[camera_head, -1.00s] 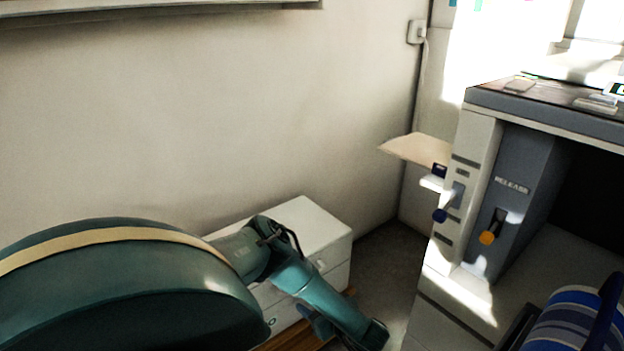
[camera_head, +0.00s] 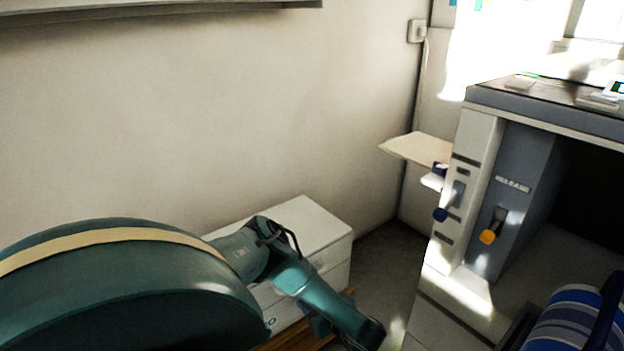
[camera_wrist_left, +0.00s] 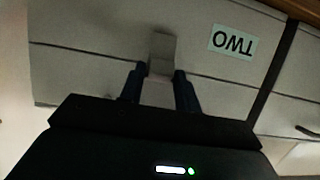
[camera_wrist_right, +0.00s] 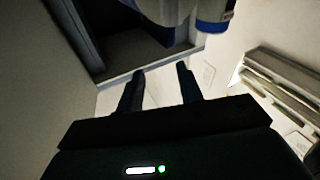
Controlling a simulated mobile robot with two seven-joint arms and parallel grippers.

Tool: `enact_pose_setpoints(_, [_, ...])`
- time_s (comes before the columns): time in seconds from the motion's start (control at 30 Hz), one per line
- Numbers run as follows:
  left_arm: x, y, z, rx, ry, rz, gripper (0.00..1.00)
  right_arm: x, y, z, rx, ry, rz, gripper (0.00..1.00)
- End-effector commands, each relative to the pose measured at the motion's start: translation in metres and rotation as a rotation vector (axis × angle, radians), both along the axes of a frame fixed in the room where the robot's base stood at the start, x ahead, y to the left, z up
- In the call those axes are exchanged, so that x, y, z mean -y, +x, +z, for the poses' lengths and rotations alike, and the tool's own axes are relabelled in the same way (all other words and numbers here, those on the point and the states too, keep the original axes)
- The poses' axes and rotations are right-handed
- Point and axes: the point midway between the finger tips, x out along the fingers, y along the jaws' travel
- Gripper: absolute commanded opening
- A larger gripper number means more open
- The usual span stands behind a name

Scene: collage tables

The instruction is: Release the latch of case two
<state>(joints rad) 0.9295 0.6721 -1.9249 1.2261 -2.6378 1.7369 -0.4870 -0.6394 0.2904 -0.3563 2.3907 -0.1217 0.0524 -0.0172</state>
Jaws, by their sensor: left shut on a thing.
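Case two (camera_wrist_left: 95,48) fills much of the left wrist view as a pale grey surface with dark seams. A label reading TWO (camera_wrist_left: 234,42), upside down in this view, sits on it. A small grey latch (camera_wrist_left: 163,48) stands out beside the label. My left gripper (camera_wrist_left: 160,76) is shut on the latch, one dark finger on each side of it. In the head view my left arm reaches down to the lower middle, and the latch cannot be made out there. My right gripper (camera_wrist_right: 161,76) is open, with nothing between its fingers.
A white drawer unit (camera_head: 318,223) stands by the wall behind my left arm. A blue striped object (camera_head: 565,325) sits at lower right.

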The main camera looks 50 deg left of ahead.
Motion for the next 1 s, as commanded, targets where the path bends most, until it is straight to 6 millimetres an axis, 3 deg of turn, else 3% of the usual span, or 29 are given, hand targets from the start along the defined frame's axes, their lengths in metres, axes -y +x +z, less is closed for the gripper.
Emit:
enact_pose_setpoints(0.17, [0.01,0.0,-0.017,-0.001,0.151,-0.003,0.1,0.0,0.0,-0.015,-0.013,0.028,0.005,0.36])
enact_pose_setpoints(0.4, [0.018,0.0,-0.034,0.003,0.416,-0.001,0.1,-0.006,0.005,0.006,0.089,0.098,0.055,0.36])
enact_pose_setpoints(0.6, [0.019,0.0,-0.033,0.006,0.483,-0.001,0.1,-0.005,0.009,0.022,0.182,0.086,0.059,0.36])
enact_pose_setpoints(0.87, [0.019,0.0,-0.032,0.005,0.483,0.0,0.1,-0.004,0.009,0.023,0.182,0.084,0.059,0.36])
enact_pose_setpoints(0.9, [0.019,0.0,-0.032,0.006,0.483,-0.001,0.35,-0.004,0.009,0.023,0.182,0.084,0.059,0.36])
enact_pose_setpoints(1.0, [0.019,0.0,-0.032,0.005,0.482,0.0,0.43,-0.004,0.009,0.023,0.182,0.084,0.058,0.36])
